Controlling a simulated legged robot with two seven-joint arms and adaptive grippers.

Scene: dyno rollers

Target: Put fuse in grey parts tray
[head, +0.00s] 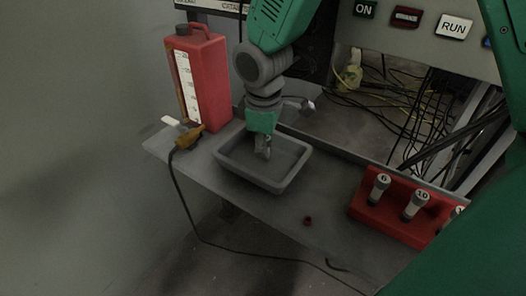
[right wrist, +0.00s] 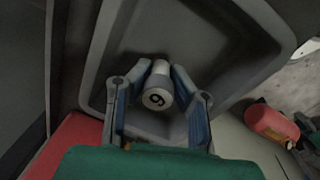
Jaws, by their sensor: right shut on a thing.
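My right gripper (head: 264,152) reaches down from the top of the head view into the grey parts tray (head: 237,177). In the right wrist view its fingers (right wrist: 160,84) are shut on a pale, round-ended fuse (right wrist: 160,72). In the head view the gripper mostly hides the fuse. My left gripper is not in view.
A red holder (head: 392,212) with several numbered fuses stands right of the tray. A red jug (head: 206,75) stands behind left. A brown plug (head: 188,137) with a cable lies near the shelf's left edge.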

